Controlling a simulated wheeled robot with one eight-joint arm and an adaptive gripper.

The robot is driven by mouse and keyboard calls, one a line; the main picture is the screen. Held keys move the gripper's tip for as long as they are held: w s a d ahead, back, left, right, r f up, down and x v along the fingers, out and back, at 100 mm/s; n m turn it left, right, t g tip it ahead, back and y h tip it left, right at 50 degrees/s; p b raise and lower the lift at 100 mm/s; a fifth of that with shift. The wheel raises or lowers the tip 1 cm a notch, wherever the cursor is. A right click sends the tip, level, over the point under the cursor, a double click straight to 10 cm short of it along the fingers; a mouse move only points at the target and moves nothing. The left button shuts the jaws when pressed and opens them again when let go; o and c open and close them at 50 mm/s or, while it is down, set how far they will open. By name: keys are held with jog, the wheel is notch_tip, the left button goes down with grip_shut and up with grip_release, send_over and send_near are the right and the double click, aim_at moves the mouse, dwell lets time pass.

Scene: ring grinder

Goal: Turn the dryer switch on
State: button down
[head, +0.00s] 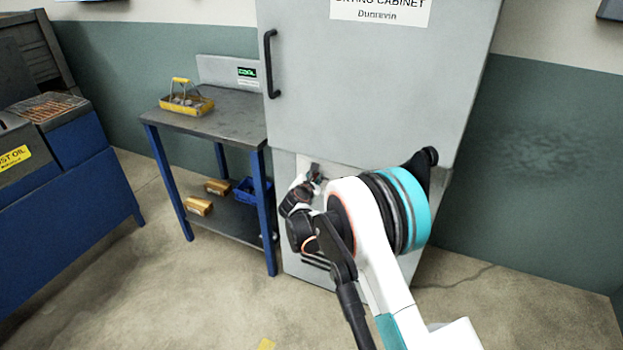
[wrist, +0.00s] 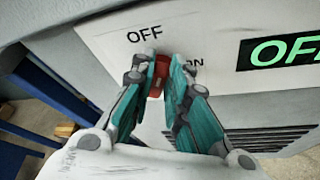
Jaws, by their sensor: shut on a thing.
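The drying cabinet (head: 370,95) is a tall grey cabinet with a black door handle, in the middle of the head view. The dryer switch (wrist: 157,76) is a red lever on its pale lower panel, in the wrist view. "OFF" is printed above the switch and "ON" to its lower right, partly covered by a finger. My gripper (wrist: 159,68) has its teal-padded fingers on both sides of the red lever and is shut on it. In the head view my gripper (head: 313,178) is at the lower cabinet front, and my arm hides much of the panel.
A green-lettered display (wrist: 285,50) beside the switch shows "OF", cut off by the picture edge. A blue-legged table (head: 228,122) with a yellow basket (head: 187,100) stands left of the cabinet. Its lower shelf holds a blue bin (head: 250,192). Floor in front is clear.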

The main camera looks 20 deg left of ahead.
jog(key=shift+s+d+f+m+t+y, duration=0.1)
jog(key=shift+d+f+m+t+y, duration=0.3)
jog(key=shift+m, duration=1.2)
jog(key=shift+w+d+f+m+t+y, duration=0.1)
jog(key=shift+f+m+t+y, duration=0.55)
jog(key=shift+m, duration=0.95)
jog(key=shift+s+d+f+m+t+y, duration=0.1)
jog(key=shift+d+f+m+t+y, duration=0.15)
jog(key=shift+m+t+y, duration=0.95)
jog(key=shift+m+g+h, duration=0.35)
jog(key=shift+m+g, duration=0.15)
jog(key=shift+g, duration=0.05)
jog(key=c, duration=1.6)
grip_release()
jog(key=shift+o, duration=0.2)
jog(key=v, duration=1.2)
